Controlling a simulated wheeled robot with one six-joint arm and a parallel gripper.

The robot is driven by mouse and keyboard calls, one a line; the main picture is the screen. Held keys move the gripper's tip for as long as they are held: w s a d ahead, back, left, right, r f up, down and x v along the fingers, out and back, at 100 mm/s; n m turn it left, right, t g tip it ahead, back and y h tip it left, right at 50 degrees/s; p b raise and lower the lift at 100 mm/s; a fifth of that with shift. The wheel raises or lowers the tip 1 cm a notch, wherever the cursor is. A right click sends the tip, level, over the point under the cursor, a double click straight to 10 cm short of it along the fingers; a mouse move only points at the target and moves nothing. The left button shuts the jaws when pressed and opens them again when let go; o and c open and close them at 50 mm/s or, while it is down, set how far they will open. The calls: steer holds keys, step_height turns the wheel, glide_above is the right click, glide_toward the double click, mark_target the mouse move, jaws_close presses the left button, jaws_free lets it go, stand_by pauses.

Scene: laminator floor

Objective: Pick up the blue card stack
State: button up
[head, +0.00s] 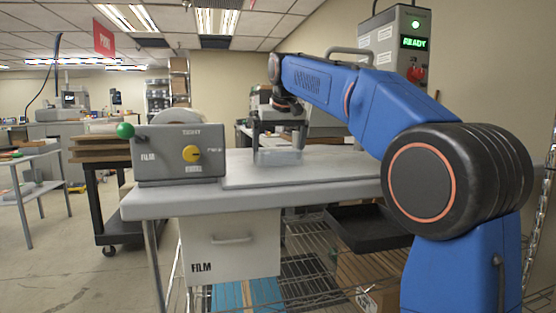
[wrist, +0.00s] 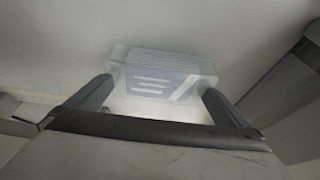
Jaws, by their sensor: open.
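A pale, translucent stack with layered edges and a faint blue face with white marks (wrist: 160,78) lies on the grey worktable in the wrist view. It looks like the blue card stack, though its colour is washed out. It also shows in the head view (head: 280,158), low on the table under my gripper (head: 278,142). In the wrist view my gripper (wrist: 157,95) is open, with one finger at each side of the stack's near part. I cannot tell whether either finger touches it.
The worktable (head: 330,172) is bare around the stack. A grey control box (head: 180,168) with a yellow knob and green ball stands to its left. A tall panel (head: 396,60) reading READY stands behind right. A FILM drawer (head: 230,242) and black tray (head: 368,226) sit below.

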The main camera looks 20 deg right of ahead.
steer(key=shift+w+f, duration=0.1)
steer(key=shift+f, duration=0.15)
steer(key=c, duration=1.4)
steer(key=shift+o, duration=0.2)
